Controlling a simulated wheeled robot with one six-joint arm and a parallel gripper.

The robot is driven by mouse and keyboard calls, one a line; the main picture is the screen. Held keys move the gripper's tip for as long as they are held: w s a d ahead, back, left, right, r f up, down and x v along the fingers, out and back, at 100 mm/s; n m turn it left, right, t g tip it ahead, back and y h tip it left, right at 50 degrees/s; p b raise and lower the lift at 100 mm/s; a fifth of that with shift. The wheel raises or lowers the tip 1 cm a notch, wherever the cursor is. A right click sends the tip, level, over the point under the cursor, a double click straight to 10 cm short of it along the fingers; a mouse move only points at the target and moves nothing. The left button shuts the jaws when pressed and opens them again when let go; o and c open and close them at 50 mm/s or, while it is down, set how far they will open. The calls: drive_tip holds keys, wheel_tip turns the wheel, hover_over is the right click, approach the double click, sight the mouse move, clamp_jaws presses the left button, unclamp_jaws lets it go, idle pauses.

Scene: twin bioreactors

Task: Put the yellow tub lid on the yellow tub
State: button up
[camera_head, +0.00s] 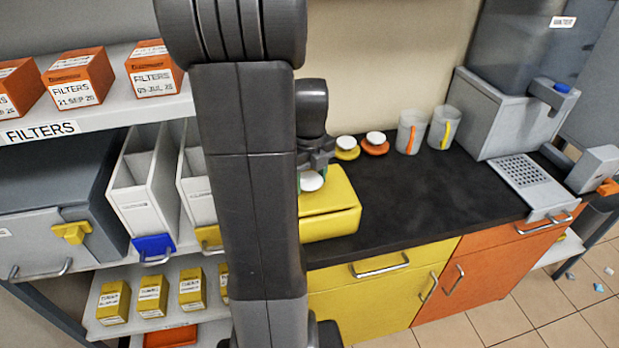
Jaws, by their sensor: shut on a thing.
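The yellow tub (332,226) stands on the dark counter, partly hidden on its left by my arm. The yellow tub lid (338,190) is directly over it, with a thin seam between them. I cannot tell whether the lid rests fully on the rim or is slightly above it. My gripper (312,179) points down over the lid's left part and is shut on its pale round knob. The fingers show only in part.
Behind the lid are a small yellow disc with a white top (347,148) and an orange one (375,143). Two striped mugs (411,132) stand farther right. A grey machine (515,115) fills the right end. The middle counter (440,195) is clear. Shelves with filter boxes (77,78) are left.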

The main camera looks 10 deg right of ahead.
sight(310, 179)
drive_tip(key=shift+f, duration=0.15)
drive_tip(key=o, duration=1)
drive_tip(key=shift+o, duration=0.2)
wheel_tip(310, 179, up, 12)
drive_tip(key=shift+r, duration=0.2)
